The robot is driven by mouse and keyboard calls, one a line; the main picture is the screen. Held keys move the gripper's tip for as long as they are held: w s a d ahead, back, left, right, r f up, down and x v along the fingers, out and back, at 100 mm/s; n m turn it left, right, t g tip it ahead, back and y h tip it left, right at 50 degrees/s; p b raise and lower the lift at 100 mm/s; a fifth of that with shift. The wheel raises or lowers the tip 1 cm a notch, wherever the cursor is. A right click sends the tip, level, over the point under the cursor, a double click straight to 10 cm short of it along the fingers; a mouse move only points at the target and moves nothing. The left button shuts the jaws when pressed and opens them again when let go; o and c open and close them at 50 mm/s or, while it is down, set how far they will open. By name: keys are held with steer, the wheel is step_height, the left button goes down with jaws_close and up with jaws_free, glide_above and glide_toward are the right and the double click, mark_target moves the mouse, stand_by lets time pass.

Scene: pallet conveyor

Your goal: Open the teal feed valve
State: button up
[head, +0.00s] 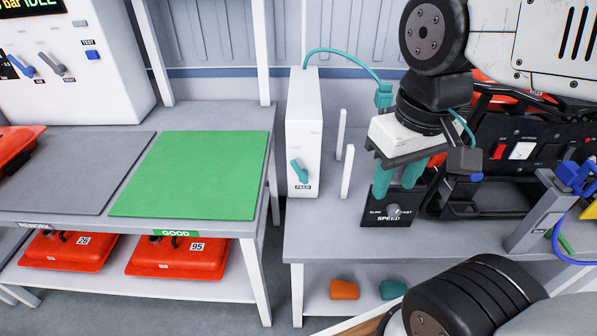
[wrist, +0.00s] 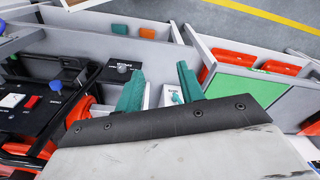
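The teal feed valve (head: 299,171) is a small lever on the front of a white upright box (head: 304,115), above a FEED label. Its handle slants from upper left to lower right. A teal hose runs from the top of the box. My gripper (head: 396,190), with two teal fingers, is to the right of the valve, apart from it, above the black SPEED knob box (head: 390,208). The fingers are spread with nothing between them. In the wrist view the valve (wrist: 176,97) shows small, beyond my gripper (wrist: 160,78), partly cut off by the gripper body.
Two white posts (head: 347,172) stand between the valve box and my gripper. A black panel (head: 535,145) with a red switch is at right. A green GOOD mat (head: 195,175) lies on the left table, with red units (head: 178,258) on the shelf below. A gap separates the tables.

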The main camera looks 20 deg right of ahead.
steer(key=w+a+f+n+g+h, duration=0.1)
steer(key=w+f+h, duration=0.1)
steer(key=w+f, duration=0.3)
steer(key=w+f+g+h, duration=0.1)
steer(key=w+f+g, duration=0.1)
steer(key=w, duration=0.5)
steer(key=m+t+h, duration=0.3)
steer(key=m+t, duration=0.1)
steer(key=t, duration=0.1)
glide_toward(294, 165)
steer(key=x, duration=0.4)
steer(key=shift+d+f, duration=0.15)
steer(key=shift+d, duration=0.05)
steer(key=shift+w+f, duration=0.1)
steer(key=shift+w, duration=0.05)
steer(key=shift+f, duration=0.1)
steer(key=shift+m, duration=0.3)
steer(key=x, duration=0.7)
steer(key=shift+d+f, duration=0.15)
steer(key=shift+f, duration=0.1)
jaws_close()
